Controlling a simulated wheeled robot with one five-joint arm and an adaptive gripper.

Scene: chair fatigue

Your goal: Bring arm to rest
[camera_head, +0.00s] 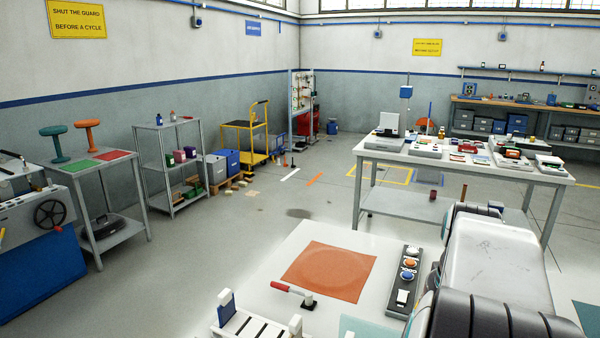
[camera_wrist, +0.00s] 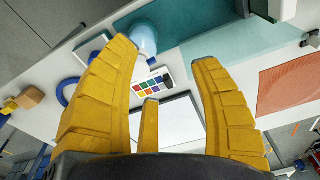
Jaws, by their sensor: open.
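My gripper (camera_wrist: 163,75) shows in the wrist view with its yellow ribbed fingers spread wide apart. It is open, with nothing between the fingertips. It hangs over a white table, with a teal mat (camera_wrist: 225,52) beyond the fingertips. My arm fills the lower right of the head view, where the gripper itself is hidden or out of frame.
The near table (camera_head: 250,268) carries an orange mat (camera_head: 330,270), a red-handled tool (camera_head: 293,291) and a button box (camera_head: 408,270). In the wrist view, a colour chart (camera_wrist: 152,83) and a pale blue rounded object (camera_wrist: 143,40) lie near the fingers. Open floor (camera_head: 200,260) lies left.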

